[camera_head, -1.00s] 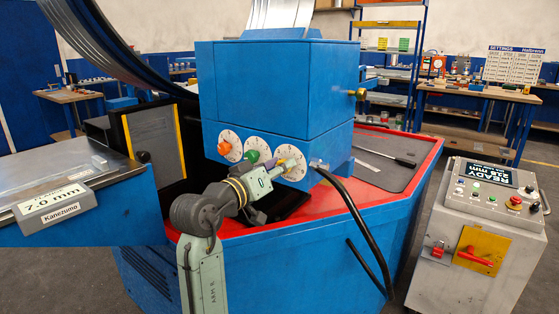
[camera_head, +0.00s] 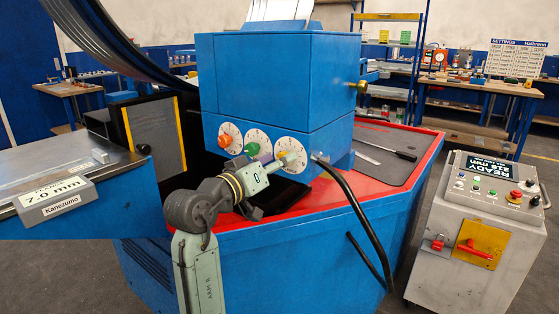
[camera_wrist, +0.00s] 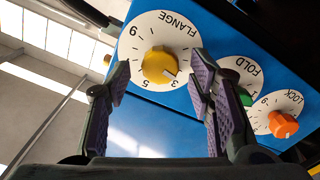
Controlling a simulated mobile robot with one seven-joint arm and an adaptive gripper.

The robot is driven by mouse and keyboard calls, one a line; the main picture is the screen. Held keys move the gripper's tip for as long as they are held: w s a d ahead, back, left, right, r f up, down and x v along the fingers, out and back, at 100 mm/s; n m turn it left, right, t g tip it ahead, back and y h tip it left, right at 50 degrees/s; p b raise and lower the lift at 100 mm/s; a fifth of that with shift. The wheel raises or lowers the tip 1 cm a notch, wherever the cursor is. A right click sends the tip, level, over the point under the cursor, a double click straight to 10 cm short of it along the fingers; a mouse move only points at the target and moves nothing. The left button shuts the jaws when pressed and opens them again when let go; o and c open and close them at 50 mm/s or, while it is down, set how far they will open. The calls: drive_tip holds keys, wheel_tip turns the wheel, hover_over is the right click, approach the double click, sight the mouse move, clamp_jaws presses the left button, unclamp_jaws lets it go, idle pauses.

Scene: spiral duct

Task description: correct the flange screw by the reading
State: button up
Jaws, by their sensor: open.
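The flange screw is a yellow knob (camera_wrist: 159,66) on a white dial marked FLANGE (camera_wrist: 142,38), upside down in the wrist view. A dark mark on the knob points to the lower right, near a figure that looks like 3. My gripper (camera_wrist: 160,78) is open, with one purple-padded finger on either side of the knob in the picture; I see no contact. In the head view my gripper (camera_head: 277,166) is in front of the rightmost dial (camera_head: 298,146) and hides part of it. A grey readout (camera_head: 55,197) at left shows FLANGE 7.0 mm.
The green FOLD knob (camera_wrist: 245,96) and orange LOCK knob (camera_wrist: 283,124) are close beside the flange dial. A black cable (camera_head: 350,200) hangs right of the dials. A grey control cabinet (camera_head: 470,240) reading READY stands at the right.

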drive_tip(key=v, duration=1)
drive_tip(key=shift+s+a, duration=0.2)
drive_tip(key=shift+s, duration=0.05)
